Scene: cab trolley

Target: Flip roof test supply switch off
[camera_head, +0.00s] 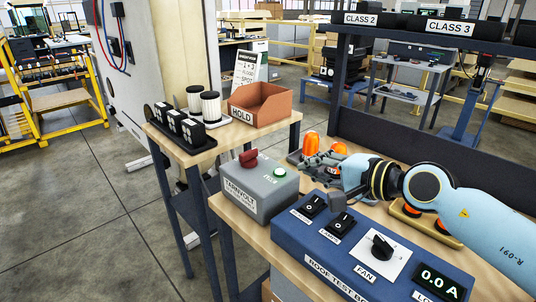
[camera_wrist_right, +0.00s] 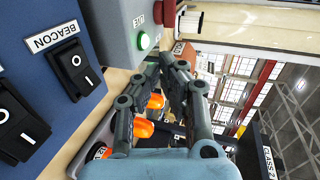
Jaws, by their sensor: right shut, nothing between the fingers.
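The grey supply box (camera_head: 285,190) stands on the bench with a red switch handle (camera_head: 249,158) and a green lamp (camera_head: 280,172) that looks lit. The blue roof test box (camera_head: 300,247) in front of it carries a beacon rocker (camera_head: 313,206), a second rocker (camera_head: 340,224), a fan knob (camera_head: 382,246) and a display (camera_head: 440,283) reading 0.0 A. My right gripper (camera_head: 322,172) is shut and empty, right of the grey box and apart from the red handle.
Orange beacons (camera_head: 311,144) lie in a tray behind my right gripper. A side table at left holds an orange HOLD bin (camera_head: 262,104), white-topped cylinders (camera_head: 210,105) and a black rack (camera_head: 180,128). A dark frame with class labels (camera_head: 449,27) rises behind the bench.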

